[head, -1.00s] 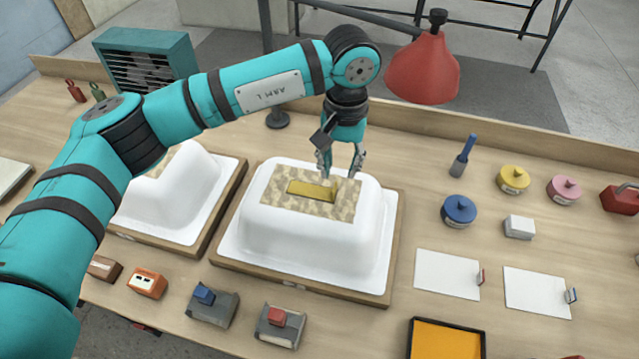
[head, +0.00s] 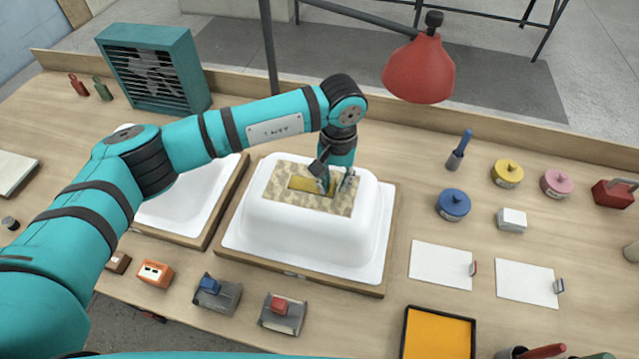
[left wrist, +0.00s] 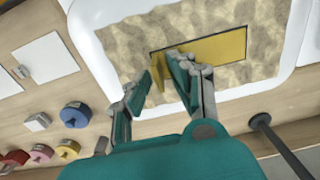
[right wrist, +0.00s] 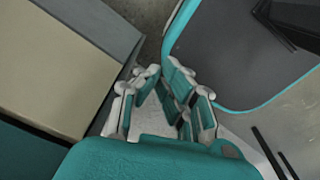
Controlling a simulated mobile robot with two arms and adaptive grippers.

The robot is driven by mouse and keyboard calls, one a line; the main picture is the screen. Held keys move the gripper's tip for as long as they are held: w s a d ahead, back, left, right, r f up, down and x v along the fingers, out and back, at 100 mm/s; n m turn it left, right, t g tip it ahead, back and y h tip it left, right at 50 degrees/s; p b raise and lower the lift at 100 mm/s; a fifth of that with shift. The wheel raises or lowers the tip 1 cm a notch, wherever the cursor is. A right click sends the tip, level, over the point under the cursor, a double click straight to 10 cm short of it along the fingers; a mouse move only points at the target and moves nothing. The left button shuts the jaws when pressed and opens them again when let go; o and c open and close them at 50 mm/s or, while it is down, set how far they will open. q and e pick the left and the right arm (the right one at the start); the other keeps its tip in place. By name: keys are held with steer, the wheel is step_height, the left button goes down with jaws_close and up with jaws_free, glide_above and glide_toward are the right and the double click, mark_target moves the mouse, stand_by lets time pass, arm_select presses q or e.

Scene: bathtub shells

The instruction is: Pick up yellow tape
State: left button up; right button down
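The yellow tape (head: 312,187) is a flat strip on a sand-coloured patterned patch (head: 283,172) on top of the upturned white tub shell (head: 290,237). In the left wrist view the tape (left wrist: 215,50) lies just beyond my left gripper (left wrist: 161,64). A small yellow end shows between its fingertips, which stand apart. I cannot tell whether they touch it. In the head view my left gripper (head: 337,186) is low over the tape's right end, pointing down. My right gripper (right wrist: 164,68) shows only in its wrist view, open and empty, away from the tape.
A red lamp (head: 420,68) hangs to the right of my left arm. A second white shell (head: 190,205) is at left. A blue tin (head: 454,204), a white block (head: 512,219) and white cards (head: 441,264) lie at right. Orange (head: 155,272) and grey blocks line the front edge.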

arm_select(q)
jaws_close()
steer(key=shift+r, duration=0.15)
